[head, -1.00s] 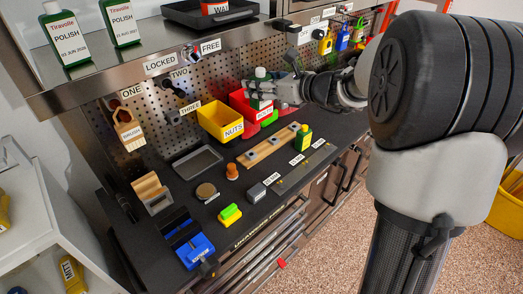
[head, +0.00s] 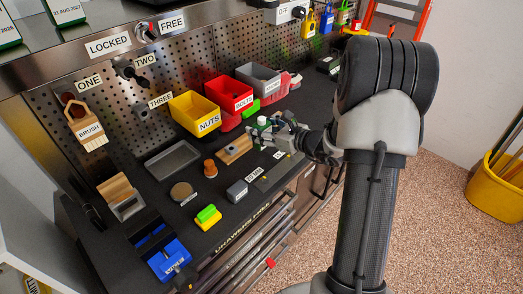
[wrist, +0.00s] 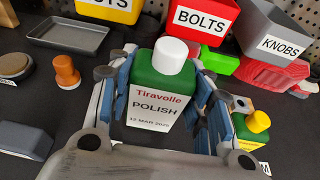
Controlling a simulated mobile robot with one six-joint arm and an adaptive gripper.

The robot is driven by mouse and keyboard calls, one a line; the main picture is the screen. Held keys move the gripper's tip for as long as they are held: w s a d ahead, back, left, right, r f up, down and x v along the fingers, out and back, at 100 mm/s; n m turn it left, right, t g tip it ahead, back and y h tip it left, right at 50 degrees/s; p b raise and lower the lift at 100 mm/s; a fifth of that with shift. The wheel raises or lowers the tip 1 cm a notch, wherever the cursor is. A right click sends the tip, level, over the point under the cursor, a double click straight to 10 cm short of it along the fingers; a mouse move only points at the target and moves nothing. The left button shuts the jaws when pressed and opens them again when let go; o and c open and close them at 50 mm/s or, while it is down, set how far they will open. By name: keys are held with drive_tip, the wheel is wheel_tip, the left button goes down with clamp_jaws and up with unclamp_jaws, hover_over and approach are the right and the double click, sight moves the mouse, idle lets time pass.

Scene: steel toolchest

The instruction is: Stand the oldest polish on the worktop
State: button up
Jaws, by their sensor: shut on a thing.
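My gripper (head: 283,136) is shut on a green polish bottle (wrist: 158,92) with a white cap. Its label reads Tiravolle POLISH, 12 MAR, with the year hard to read. The bottle looks upright between the blue-lined fingers; it also shows in the head view (head: 262,127), partly hidden by the gripper. It is at the front of the bins, low over the dark worktop (head: 150,205); I cannot tell whether its base touches. Two other polish bottles (head: 8,32) (head: 66,10) are on the upper shelf, cut off by the frame; one label reads 11 AUG.
Yellow NUTS (head: 195,112), red BOLTS (head: 229,95) and grey KNOBS (head: 259,80) bins stand behind. A wooden board (head: 235,149), orange peg (head: 210,168) and grey block (head: 237,191) are left of the gripper. A small yellow-capped bottle (wrist: 258,122) is close on its right.

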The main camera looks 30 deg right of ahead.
sight(266, 147)
drive_tip(key=shift+f+b, duration=0.85)
drive_tip(key=shift+f, duration=2.45)
drive_tip(key=shift+f, duration=0.2)
drive_tip(key=o, duration=1.2)
